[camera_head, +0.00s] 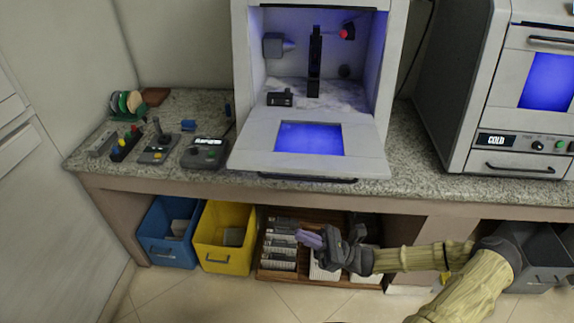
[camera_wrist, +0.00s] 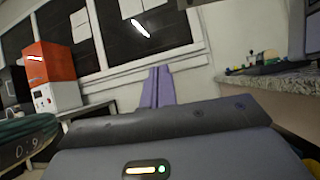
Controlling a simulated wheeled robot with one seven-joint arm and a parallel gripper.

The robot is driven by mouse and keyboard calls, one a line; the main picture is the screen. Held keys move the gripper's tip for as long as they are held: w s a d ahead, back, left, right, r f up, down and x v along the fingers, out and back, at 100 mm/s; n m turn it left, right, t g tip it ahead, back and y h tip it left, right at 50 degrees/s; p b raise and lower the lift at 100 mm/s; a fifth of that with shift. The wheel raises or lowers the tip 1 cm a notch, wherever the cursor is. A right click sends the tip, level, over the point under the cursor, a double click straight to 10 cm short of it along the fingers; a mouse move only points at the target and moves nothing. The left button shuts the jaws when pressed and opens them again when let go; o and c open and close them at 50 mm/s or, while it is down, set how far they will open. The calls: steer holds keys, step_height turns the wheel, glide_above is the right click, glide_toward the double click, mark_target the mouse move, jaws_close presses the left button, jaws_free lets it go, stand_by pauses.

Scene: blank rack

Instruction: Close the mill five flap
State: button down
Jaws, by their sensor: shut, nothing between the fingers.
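The mill on the counter stands open in the head view. Its front flap (camera_head: 257,153), a light grey panel with a blue window and a dark handle bar along its near edge, is folded down flat, roughly level, and reaches over the counter's front edge. Whether this mill is number five cannot be read. My gripper (camera_head: 303,236) is below the counter's front edge, lower than the flap and apart from it, with its purple fingers pointing left. The fingers also show in the wrist view (camera_wrist: 158,88), shut together with nothing between them.
A second machine (camera_head: 483,150) with a shut door stands on the right. The counter (camera_head: 420,165) holds control boxes (camera_head: 204,152) and spools at left. Below are a blue bin (camera_head: 165,250), a yellow bin (camera_head: 222,258) and a wooden crate (camera_head: 265,273). The wrist view shows an orange machine (camera_wrist: 48,65).

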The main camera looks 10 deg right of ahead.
steer(key=d+r+m+t, duration=0.1)
steer(key=w+d+m+t, duration=0.1)
steer(key=t, duration=0.1)
steer(key=w+d+r+m+t, duration=0.1)
steer(key=shift+w+d+r+t+y+p, duration=0.15)
steer(key=shift+d+r+t+y+p, duration=0.15)
steer(key=shift+d+r, duration=0.05)
steer(key=shift+a, duration=0.1)
steer(key=d+r+p+x, duration=0.2)
steer(key=x, duration=1)
steer(key=shift+a+r, duration=0.25)
steer(key=shift+r+p, duration=0.2)
steer(key=shift+p, duration=0.2)
